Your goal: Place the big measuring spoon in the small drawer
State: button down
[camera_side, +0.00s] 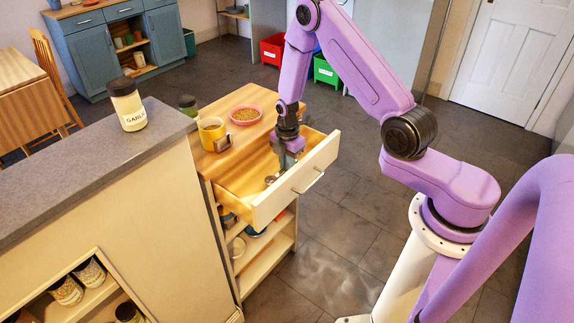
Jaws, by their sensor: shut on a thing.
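The small drawer (318,165) is pulled open from the top of the wooden cabinet and faces right. My gripper (284,163) points down into the drawer, near its far inner side. It is shut on the big measuring spoon (270,180), of which only a small grey metal part shows below and left of the fingers. I cannot tell whether the spoon touches the drawer floor. The fingertips are small and partly hidden.
On the cabinet top (259,133) stand a yellow mug (211,134) and a pink bowl of grain (246,116), close to my wrist. A garlic jar (127,104) stands on the grey counter (75,175) at left. Shelves under the drawer hold dishes.

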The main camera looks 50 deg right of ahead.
jog(key=shift+f, duration=0.4)
jog(key=shift+f, duration=0.15)
jog(key=c, duration=1.1)
grip_release()
jog(key=shift+c, duration=0.2)
